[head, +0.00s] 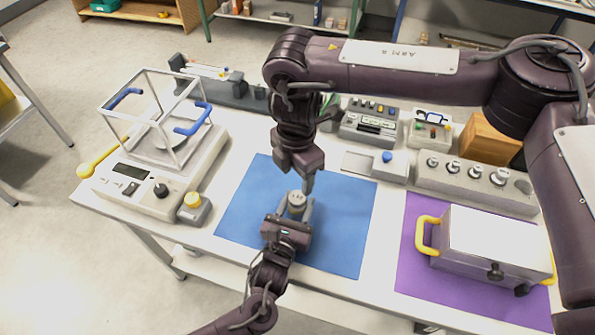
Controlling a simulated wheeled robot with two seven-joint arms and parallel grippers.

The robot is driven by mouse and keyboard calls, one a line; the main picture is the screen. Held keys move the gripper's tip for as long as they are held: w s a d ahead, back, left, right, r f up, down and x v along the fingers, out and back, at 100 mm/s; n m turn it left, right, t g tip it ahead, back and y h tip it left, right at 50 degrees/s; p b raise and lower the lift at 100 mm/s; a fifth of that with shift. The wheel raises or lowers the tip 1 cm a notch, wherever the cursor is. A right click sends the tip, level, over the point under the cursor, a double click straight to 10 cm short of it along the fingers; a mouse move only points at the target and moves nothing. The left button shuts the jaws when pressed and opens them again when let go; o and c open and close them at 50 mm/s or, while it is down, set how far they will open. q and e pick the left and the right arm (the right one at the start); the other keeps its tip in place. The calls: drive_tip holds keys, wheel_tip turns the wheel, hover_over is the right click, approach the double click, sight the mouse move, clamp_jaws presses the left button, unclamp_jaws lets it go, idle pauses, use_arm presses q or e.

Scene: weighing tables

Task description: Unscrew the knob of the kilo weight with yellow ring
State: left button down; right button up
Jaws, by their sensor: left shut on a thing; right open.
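A small grey metal weight (296,201) stands on the blue mat (345,220) near its middle. No yellow ring can be made out on it at this size. My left gripper (294,210) reaches in from the front and is shut on the weight, one finger on each side. My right gripper (297,178) hangs down from above, open, with its fingertips just above and behind the weight's top. I see no contact between them. The weight's lower part is hidden by my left gripper.
A balance (150,190) with a clear draft shield stands at the left. A grey block with several knobbed weights (475,182) stands at the right. A lidded metal case (490,240) with yellow handles is on the purple mat (415,275).

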sight(298, 197)
drive_tip(key=m, duration=0.4)
drive_tip(key=shift+m, duration=0.4)
drive_tip(key=m, duration=0.4)
drive_tip(key=shift+m, duration=0.3)
drive_tip(key=m, duration=1)
drive_tip(key=shift+d+m, duration=0.1)
drive_tip(key=shift+m, duration=0.2)
drive_tip(key=shift+f, duration=4)
drive_tip(key=shift+c, duration=0.2)
